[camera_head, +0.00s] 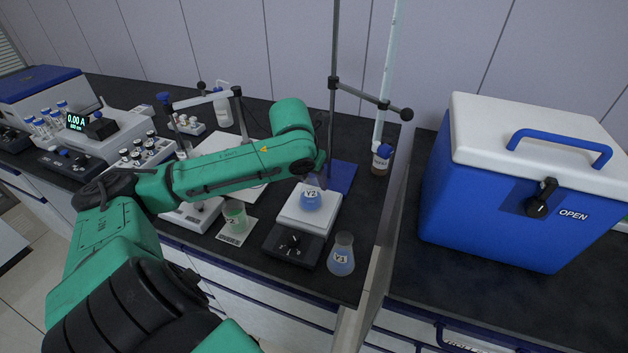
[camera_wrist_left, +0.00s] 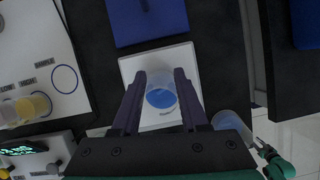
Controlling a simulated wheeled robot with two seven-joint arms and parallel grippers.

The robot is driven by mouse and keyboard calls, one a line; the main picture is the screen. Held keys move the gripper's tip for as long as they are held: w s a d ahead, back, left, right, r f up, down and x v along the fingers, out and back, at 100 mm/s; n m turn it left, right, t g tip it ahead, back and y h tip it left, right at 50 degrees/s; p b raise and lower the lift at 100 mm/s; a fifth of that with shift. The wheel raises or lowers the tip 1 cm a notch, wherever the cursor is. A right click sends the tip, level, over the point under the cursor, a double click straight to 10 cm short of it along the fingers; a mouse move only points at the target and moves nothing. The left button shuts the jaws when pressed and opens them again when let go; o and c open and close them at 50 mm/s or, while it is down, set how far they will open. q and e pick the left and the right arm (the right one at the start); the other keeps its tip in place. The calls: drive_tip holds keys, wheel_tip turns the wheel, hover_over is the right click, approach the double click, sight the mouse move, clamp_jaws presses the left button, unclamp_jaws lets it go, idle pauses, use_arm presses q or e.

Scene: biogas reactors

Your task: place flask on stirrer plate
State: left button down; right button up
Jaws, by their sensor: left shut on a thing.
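A flask with blue liquid (camera_head: 311,201) is between the fingers of my left gripper (camera_head: 314,183), which is shut on it. The flask is over the white top of the stirrer plate (camera_head: 292,217), whose dark front carries a knob. In the left wrist view the flask (camera_wrist_left: 160,95) is upright between the two dark fingers (camera_wrist_left: 160,100), with the white plate (camera_wrist_left: 133,66) below it. I cannot tell whether its base touches the plate.
A flask with pale blue liquid (camera_head: 341,256) stands close right of the stirrer. A beaker with green liquid (camera_head: 236,217) is to its left. A stand with a blue base (camera_head: 341,178) and tall rod rises behind. A blue cooler box (camera_head: 490,200) is at right.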

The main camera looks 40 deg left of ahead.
use_arm(q)
drive_tip(key=shift+c, duration=1.8)
unclamp_jaws()
drive_tip(key=shift+r, duration=0.15)
drive_tip(key=v, duration=1.2)
drive_tip(key=shift+b, duration=0.45)
